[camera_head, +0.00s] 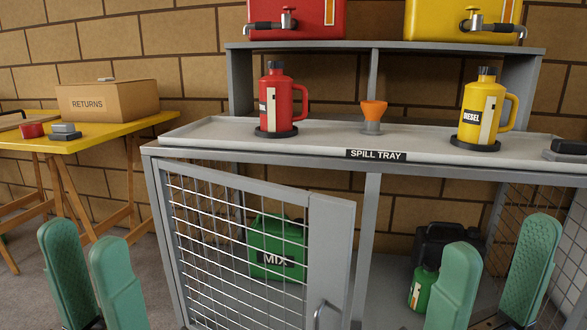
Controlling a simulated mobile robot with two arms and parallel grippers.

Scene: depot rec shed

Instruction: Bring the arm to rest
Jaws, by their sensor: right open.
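My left gripper (82,242) is at the lower left, in front of the yellow table. Its two green fingers point up and stand apart, with nothing visible between them. My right gripper (501,240) is at the lower right, in front of the cabinet's lower right bay. Its green fingers are spread wide, with no object held between them. A black can (432,240) and a small green bottle (416,288) stand behind it, partly hidden by its left finger. Both wrists are mostly out of view below.
The mesh door (330,255) of the grey cabinet stands ajar toward me, with a green MIX can (268,250) behind it. A red can (276,98), orange funnel (373,112) and yellow diesel can (484,108) stand on the spill tray (210,133). A RETURNS box (108,101) sits left.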

